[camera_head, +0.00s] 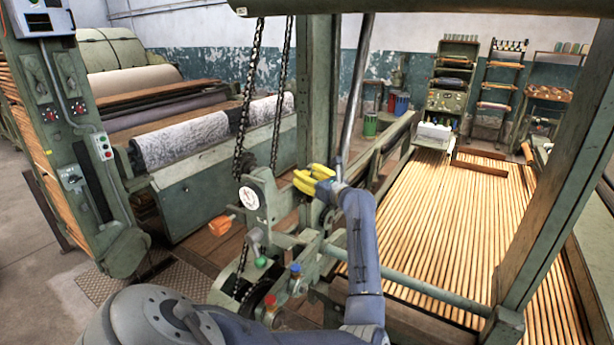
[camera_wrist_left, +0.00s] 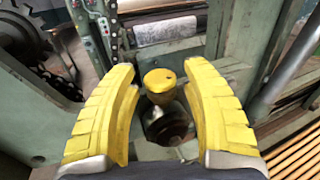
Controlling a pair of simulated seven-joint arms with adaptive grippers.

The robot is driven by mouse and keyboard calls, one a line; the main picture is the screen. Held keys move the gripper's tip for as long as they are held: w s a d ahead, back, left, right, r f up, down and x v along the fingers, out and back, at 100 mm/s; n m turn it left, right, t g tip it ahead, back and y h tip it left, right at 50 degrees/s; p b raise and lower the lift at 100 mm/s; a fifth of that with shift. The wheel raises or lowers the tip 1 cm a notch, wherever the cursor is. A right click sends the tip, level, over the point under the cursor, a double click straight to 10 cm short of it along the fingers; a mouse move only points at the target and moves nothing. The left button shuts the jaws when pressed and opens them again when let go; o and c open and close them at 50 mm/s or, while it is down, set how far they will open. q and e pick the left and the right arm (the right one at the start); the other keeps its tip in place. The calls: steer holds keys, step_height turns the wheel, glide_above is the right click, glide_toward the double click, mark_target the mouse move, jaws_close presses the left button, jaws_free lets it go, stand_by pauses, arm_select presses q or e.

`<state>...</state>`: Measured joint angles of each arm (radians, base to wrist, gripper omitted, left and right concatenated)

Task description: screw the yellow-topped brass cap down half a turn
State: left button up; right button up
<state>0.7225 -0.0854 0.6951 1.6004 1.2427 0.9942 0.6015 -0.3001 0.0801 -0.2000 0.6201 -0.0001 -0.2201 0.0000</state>
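The yellow-topped cap (camera_wrist_left: 160,82) shows in the left wrist view, upright, with a small dark mark on its top. Below it is a metallic neck and a dark round fitting (camera_wrist_left: 168,124). My left gripper (camera_wrist_left: 160,70) is open, with one yellow finger on each side of the cap and a visible gap on both sides. In the head view, my left gripper (camera_head: 313,179) is at the green machine frame, beside the upright post. I cannot make out the cap there; the gripper seems to hide it. My right gripper is in neither view.
A chain (camera_head: 247,100) hangs left of the green post (camera_head: 317,90). Wooden slats (camera_head: 430,230) lie to the right.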

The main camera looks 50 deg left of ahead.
arm_select(q)
steer(key=shift+o, duration=0.3)
steer(key=shift+f+n+g, duration=0.1)
steer(key=shift+n+g, duration=0.3)
steer(key=shift+g, duration=0.2)
steer(key=shift+w+a+n+g+h, duration=0.1)
steer(key=shift+n+g+h, duration=0.25)
steer(key=shift+n+g, duration=0.75)
steer(key=shift+w+d+n+g+h, duration=0.15)
steer(key=shift+n+g+h, duration=0.4)
steer(key=shift+g, duration=0.95)
steer(key=shift+w+a+n+g+h, duration=0.1)
steer(key=shift+a+n+g+h, duration=0.1)
steer(key=shift+n+g, duration=0.95)
steer(key=v, duration=1.8)
steer(key=w+r+m+t+y, duration=0.8)
steer(key=w+r+m+t, duration=0.3)
steer(key=r+m+t, duration=0.2)
steer(key=shift+w+r+m, duration=0.35)
steer(key=shift+r+m, duration=0.3)
steer(key=shift+m, duration=0.05)
steer(key=shift+y, duration=0.3)
